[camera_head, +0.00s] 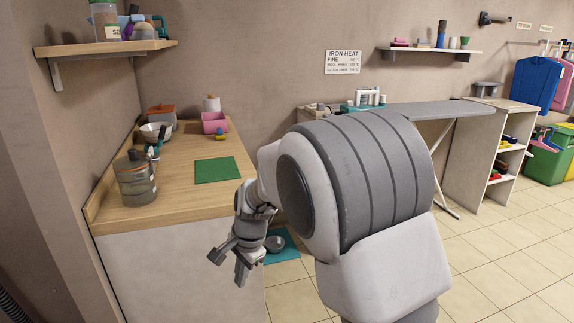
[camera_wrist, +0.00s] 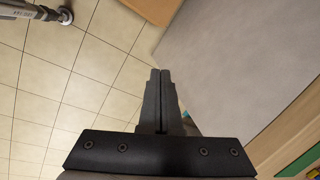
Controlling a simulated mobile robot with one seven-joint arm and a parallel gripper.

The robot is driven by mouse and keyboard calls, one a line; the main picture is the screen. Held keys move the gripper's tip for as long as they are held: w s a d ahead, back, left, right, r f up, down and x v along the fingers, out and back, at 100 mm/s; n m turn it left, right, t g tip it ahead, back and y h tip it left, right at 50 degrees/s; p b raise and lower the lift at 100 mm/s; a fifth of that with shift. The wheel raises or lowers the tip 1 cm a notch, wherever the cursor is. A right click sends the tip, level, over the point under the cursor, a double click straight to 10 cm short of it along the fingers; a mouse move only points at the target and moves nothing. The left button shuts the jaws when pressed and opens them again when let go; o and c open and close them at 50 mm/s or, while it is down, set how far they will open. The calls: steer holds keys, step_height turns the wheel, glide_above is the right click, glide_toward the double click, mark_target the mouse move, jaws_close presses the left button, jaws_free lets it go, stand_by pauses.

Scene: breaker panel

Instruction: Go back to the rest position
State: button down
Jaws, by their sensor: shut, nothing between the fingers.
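My gripper (camera_head: 242,262) hangs in front of the wooden counter's right front corner in the head view, below the level of the counter top. In the wrist view my gripper (camera_wrist: 161,75) is shut, its two dark fingers side by side with nothing between them. Below it the wrist view shows floor tiles and a pale grey cabinet side (camera_wrist: 225,50). No breaker panel shows in either view.
The wooden counter (camera_head: 180,188) holds a jar (camera_head: 136,180), a green mat (camera_head: 216,170) and a pink bin (camera_head: 215,122). A teal mat (camera_head: 283,246) with a bowl lies on the floor. An ironing board (camera_head: 440,109) stands behind my arm. Tiled floor is open at right.

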steer(key=s+d+r+n+t, duration=0.1)
steer(key=s+d+r+n, duration=0.2)
steer(key=s+d+r, duration=0.6)
steer(key=s+d+r+n+t, duration=0.25)
steer(key=s+d+r, duration=0.4)
steer(key=d, duration=0.35)
steer(key=s+d+n+h, duration=0.25)
steer(key=s+d, duration=0.25)
steer(key=s, duration=0.3)
step_height(320, 180, up, 19)
steer(key=p, duration=1.9)
steer(key=shift+d+n+t, duration=0.25)
steer(key=shift+n+t, duration=0.1)
steer(key=shift+n, duration=0.05)
steer(key=shift+a, duration=0.2)
